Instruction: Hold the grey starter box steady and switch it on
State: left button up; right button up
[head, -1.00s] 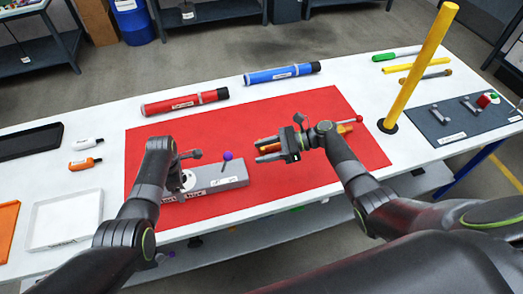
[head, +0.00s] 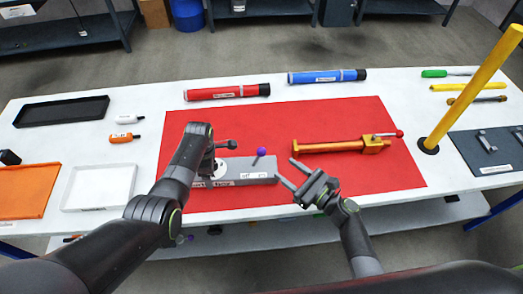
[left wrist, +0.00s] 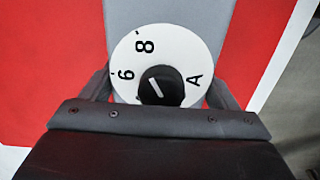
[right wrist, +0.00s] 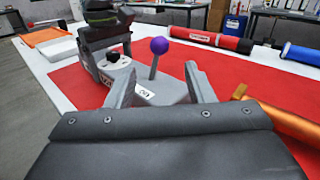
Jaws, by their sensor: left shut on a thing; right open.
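The grey starter box (head: 250,170) lies on the red mat (head: 300,115). A lever with a purple ball knob (head: 261,152) rises from its top, leaning right in the head view. The knob also shows in the right wrist view (right wrist: 159,45). My left gripper (left wrist: 160,95) is shut on the box at the dial end, one finger on each side. My right gripper (head: 287,172) is open and empty, just right of the box; its fingers are apart from the lever.
An orange pump tube (head: 335,146) with a red-tipped handle lies right of the box. Red (head: 227,92) and blue (head: 326,77) tubes lie behind. A yellow post (head: 470,90) stands at right. White (head: 100,187) and orange (head: 30,190) trays lie left.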

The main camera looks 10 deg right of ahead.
aim_at(262, 150)
jog(key=x, duration=1.1)
jog(key=shift+w+a, duration=0.1)
jog(key=shift+a, duration=0.05)
grip_shut()
